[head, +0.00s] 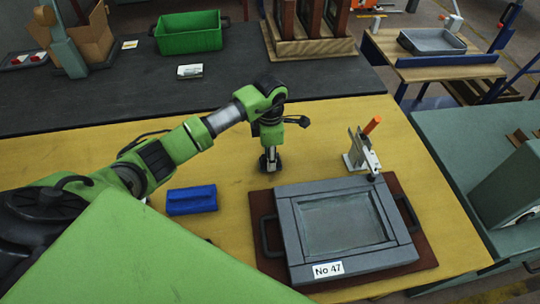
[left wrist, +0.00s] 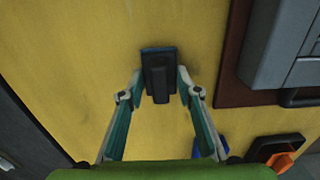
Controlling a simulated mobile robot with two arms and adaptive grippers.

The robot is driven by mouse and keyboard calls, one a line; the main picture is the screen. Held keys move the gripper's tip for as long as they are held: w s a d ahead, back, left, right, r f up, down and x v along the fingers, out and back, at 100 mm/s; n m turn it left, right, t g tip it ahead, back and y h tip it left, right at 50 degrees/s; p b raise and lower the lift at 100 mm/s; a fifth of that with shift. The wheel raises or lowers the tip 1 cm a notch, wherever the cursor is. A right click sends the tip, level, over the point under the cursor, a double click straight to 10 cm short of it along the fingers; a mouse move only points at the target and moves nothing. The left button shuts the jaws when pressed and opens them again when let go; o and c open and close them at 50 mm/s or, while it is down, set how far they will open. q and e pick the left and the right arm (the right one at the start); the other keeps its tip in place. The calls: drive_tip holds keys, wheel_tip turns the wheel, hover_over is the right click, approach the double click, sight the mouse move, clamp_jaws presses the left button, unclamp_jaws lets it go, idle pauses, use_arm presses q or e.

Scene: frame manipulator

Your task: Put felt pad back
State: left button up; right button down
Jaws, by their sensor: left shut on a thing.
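My left gripper (head: 270,158) is over the yellow bench, left of and behind the framed panel. In the left wrist view its two fingers (left wrist: 158,88) are closed on a dark block with a raised grip, which I take to be the felt pad (left wrist: 158,55). The pad is at or just above the bench top; contact is unclear. My right gripper is not in view.
The grey frame (head: 286,225) marked No 47 lies on a brown board (head: 399,187). A toggle clamp (head: 362,153) with an orange handle stands behind it. A black item with orange (left wrist: 283,160) is at the wrist view's lower right. A green bin (head: 188,42) stands on the dark back bench.

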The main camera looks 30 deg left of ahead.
use_arm(q)
drive_tip(key=shift+f, duration=0.2)
drive_tip(key=o, duration=1)
drive_tip(key=shift+o, duration=0.3)
drive_tip(key=shift+r, duration=0.1)
drive_tip(key=shift+r, duration=0.45)
wheel_tip(320, 180, up, 11)
drive_tip(key=b, duration=0.3)
drive_tip(key=shift+r, duration=0.2)
